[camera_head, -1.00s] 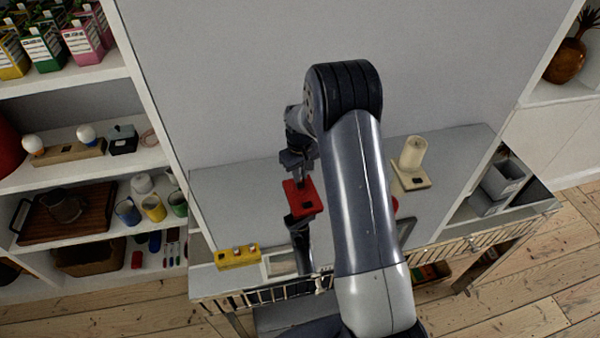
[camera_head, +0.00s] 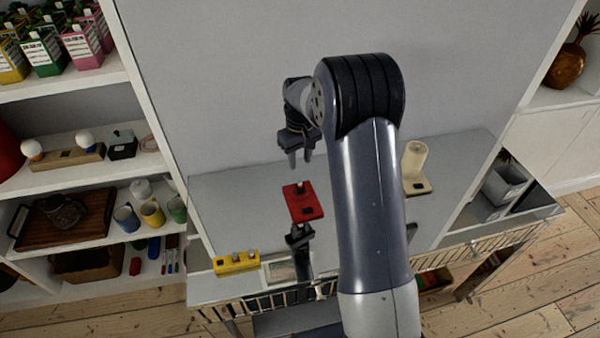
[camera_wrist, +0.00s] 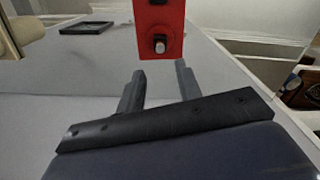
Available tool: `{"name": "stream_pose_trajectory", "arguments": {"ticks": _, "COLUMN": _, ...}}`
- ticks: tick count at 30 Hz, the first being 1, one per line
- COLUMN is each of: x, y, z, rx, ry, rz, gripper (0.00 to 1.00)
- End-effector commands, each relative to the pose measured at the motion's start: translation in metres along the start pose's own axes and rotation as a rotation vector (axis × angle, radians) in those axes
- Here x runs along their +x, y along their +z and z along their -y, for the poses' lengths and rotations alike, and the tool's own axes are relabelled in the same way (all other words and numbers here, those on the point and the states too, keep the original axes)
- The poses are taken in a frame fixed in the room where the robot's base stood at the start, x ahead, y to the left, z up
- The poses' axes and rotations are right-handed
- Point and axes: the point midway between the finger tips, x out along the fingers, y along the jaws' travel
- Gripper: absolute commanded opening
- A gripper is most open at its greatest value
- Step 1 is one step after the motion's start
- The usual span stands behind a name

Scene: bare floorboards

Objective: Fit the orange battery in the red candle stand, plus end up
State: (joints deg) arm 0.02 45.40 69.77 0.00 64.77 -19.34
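The red candle stand (camera_head: 303,202) lies on the grey counter, with a dark square near its front. A small pale-tipped stub (camera_head: 301,187) stands up at its far end. In the wrist view the red stand (camera_wrist: 172,22) is at the top, and the stub (camera_wrist: 160,46) shows a silvery tip in a dark socket. It may be the battery's end; I see no clear orange and cannot read its marking. My gripper (camera_head: 297,160) is open and empty above and behind the stand; its spread fingers (camera_wrist: 160,88) also show in the wrist view, apart from the stand.
A cream stand with a pale cylinder (camera_head: 414,160) is right of my arm. A yellow block (camera_head: 237,262) lies at the front left, beside a pale flat tray (camera_head: 280,270). A railing edges the counter's front. The counter left of the red stand is clear.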

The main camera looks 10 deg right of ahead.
Motion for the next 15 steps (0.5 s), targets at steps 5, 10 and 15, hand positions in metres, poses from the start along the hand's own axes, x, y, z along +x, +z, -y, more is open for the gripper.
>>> {"name": "stream_pose_trajectory", "arguments": {"ticks": 5, "x": -0.026, "y": 0.000, "z": 0.000, "rx": 0.000, "ry": 0.001, "rz": -0.001, "gripper": 0.33}}
{"name": "stream_pose_trajectory", "arguments": {"ticks": 10, "x": -0.036, "y": 0.000, "z": 0.000, "rx": 0.000, "ry": 0.000, "rz": 0.000, "gripper": 0.33}}
{"name": "stream_pose_trajectory", "arguments": {"ticks": 15, "x": -0.036, "y": 0.000, "z": 0.000, "rx": 0.000, "ry": 0.000, "rz": 0.001, "gripper": 0.33}}
